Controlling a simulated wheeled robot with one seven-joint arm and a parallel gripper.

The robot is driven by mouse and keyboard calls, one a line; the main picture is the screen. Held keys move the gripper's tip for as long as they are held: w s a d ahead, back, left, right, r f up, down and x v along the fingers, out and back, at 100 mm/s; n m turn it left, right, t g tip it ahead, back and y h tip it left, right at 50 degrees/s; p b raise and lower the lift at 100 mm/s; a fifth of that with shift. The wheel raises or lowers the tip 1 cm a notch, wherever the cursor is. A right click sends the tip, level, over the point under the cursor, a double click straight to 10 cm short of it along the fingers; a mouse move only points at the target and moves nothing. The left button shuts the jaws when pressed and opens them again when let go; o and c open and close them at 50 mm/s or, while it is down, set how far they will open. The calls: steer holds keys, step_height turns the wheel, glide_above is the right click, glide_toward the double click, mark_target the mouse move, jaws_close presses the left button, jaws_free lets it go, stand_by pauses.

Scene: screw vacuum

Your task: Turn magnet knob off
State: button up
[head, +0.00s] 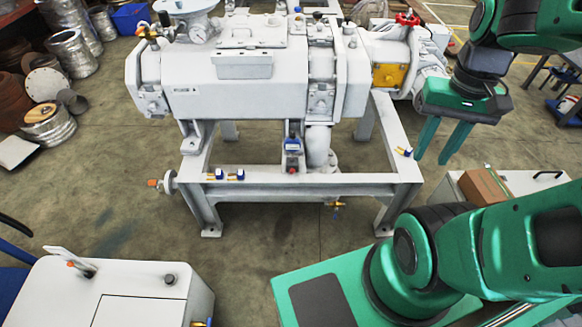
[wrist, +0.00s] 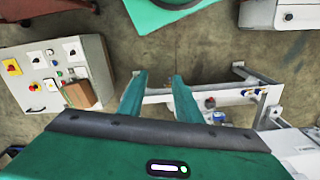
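I cannot tell for sure which part is the magnet knob. In the head view this box (head: 535,183) is at the right, partly hidden by my arm. My gripper (head: 432,161) is open and empty, in the air right of the vacuum pump's frame. In the wrist view my gripper (wrist: 160,78) has both fingers apart with nothing between them. The box is to their left, not touched.
The white screw vacuum pump (head: 245,95) stands on a grey frame (head: 300,190) with small blue-handled valves. A cardboard-brown block (head: 484,187) rests at the control box. A white cabinet (head: 130,295) is at lower left. Metal cans (head: 68,50) stand at far left. Open floor (head: 110,215) lies between.

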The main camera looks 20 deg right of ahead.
steer(key=shift+o, duration=0.7)
steer(key=w+d+f+n+t+h, duration=0.15)
steer(key=w+f, duration=0.35)
steer(key=w, duration=0.6)
steer(key=t+y, duration=0.3)
steer(key=t, duration=0.1)
glide_above(292, 172)
steer(key=s+d, duration=0.2)
steer(key=s, duration=0.4)
step_height(292, 172, down, 32)
steer(key=shift+n, duration=0.35)
steer(key=x, duration=1)
steer(key=shift+w+a, duration=0.1)
steer(key=shift+w, duration=0.2)
